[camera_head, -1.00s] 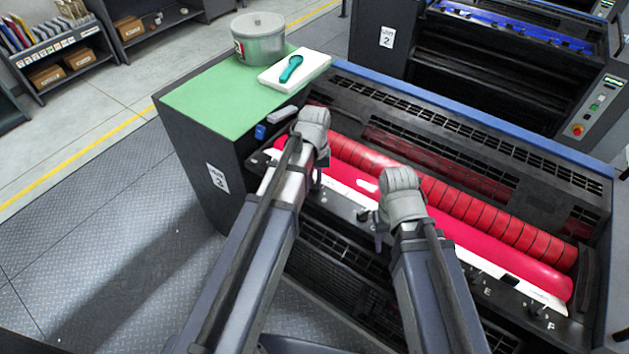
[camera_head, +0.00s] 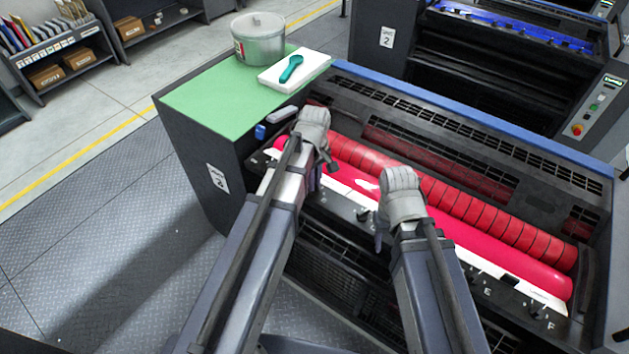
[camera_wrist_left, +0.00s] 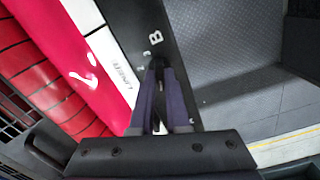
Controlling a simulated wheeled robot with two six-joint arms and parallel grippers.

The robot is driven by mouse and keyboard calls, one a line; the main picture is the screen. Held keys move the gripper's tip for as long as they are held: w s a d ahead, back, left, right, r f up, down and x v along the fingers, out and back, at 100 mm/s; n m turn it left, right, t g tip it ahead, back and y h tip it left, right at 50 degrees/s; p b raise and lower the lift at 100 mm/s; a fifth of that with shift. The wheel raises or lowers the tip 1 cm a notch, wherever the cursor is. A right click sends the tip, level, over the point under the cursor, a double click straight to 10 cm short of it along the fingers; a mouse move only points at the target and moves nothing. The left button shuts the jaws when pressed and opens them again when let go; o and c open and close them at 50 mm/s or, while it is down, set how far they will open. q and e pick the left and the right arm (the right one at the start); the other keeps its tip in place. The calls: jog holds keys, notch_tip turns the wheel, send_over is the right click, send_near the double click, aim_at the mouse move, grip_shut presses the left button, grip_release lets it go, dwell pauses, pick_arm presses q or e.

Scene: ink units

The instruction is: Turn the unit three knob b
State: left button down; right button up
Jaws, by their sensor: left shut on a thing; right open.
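Unit three (camera_head: 218,178) is the press in front of me, with a dark front strip carrying lettered knobs. In the left wrist view the white letter B (camera_wrist_left: 156,37) shows on that strip, just beyond my fingertips. My left gripper (camera_head: 316,185), also in the left wrist view (camera_wrist_left: 160,76), is shut at the strip beside the letter B, on knob b. The knob is mostly hidden between the fingers. My right gripper (camera_head: 380,238) is open and hangs over the front strip further right, holding nothing.
A red roller (camera_head: 450,235) and a white strip lie just behind the knob strip. A green top (camera_head: 205,105) carries a metal can (camera_head: 259,45) and a teal tool (camera_head: 291,68) on a white pad. Open floor lies to the left.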

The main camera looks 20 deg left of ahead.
pick_arm(q)
jog(key=shift+n, duration=0.3)
dwell(0.4)
jog(key=c, duration=0.9)
grip_release()
jog(key=shift+r, duration=0.1)
notch_tip(320, 180, up, 8)
jog(key=p, duration=0.8)
jog(key=shift+f, duration=0.2)
